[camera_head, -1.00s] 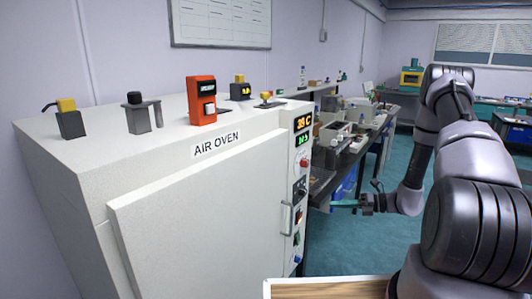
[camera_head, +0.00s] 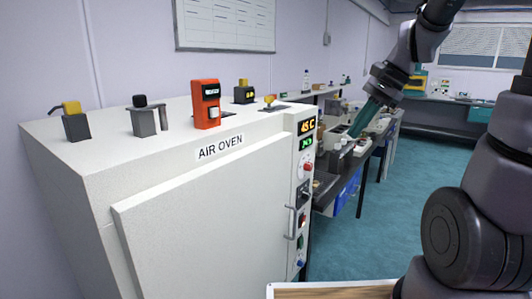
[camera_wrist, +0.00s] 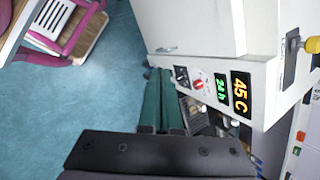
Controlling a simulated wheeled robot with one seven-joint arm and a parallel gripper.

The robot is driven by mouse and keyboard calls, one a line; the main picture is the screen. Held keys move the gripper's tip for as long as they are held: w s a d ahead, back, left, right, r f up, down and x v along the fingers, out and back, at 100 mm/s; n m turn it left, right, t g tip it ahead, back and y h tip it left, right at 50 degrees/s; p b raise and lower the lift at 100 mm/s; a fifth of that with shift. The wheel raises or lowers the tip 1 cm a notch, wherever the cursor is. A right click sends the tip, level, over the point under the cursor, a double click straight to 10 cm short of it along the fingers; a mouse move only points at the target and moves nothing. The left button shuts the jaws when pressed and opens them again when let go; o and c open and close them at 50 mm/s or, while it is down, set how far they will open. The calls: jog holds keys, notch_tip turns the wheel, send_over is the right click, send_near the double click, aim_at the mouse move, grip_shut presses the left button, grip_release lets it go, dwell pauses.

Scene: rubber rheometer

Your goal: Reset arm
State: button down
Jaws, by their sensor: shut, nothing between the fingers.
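My gripper (camera_head: 361,125) is raised at the upper right of the head view, in front of the bench and to the right of the air oven (camera_head: 205,215). Its green fingers are together and empty, pointing down and left; they also show in the wrist view (camera_wrist: 158,85). The white oven's door is closed. Its control panel (camera_head: 302,190) shows an orange 45 C display (camera_head: 306,126) and a green display below it. In the wrist view the panel (camera_wrist: 205,85) lies just beyond and right of my fingertips, apart from them as far as I can tell.
A bench with lab items (camera_head: 345,165) stands behind the oven at right. Small devices, one of them orange-red (camera_head: 205,103), stand on the oven top. A board-like wooden surface (camera_head: 330,290) is at the bottom edge. The teal floor (camera_head: 400,220) is open at right.

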jog(key=s+d+r+n+t+h, duration=0.2)
jog(key=s+r+n+t+h, duration=0.1)
jog(key=s+r+n+t, duration=0.2)
jog(key=s+r+n, duration=0.2)
jog(key=s+r, duration=0.1)
jog(key=s, duration=0.1)
jog(key=shift+s+d+r, duration=0.15)
jog(key=shift+s+r, duration=0.1)
jog(key=shift+s, duration=0.1)
dwell(0.3)
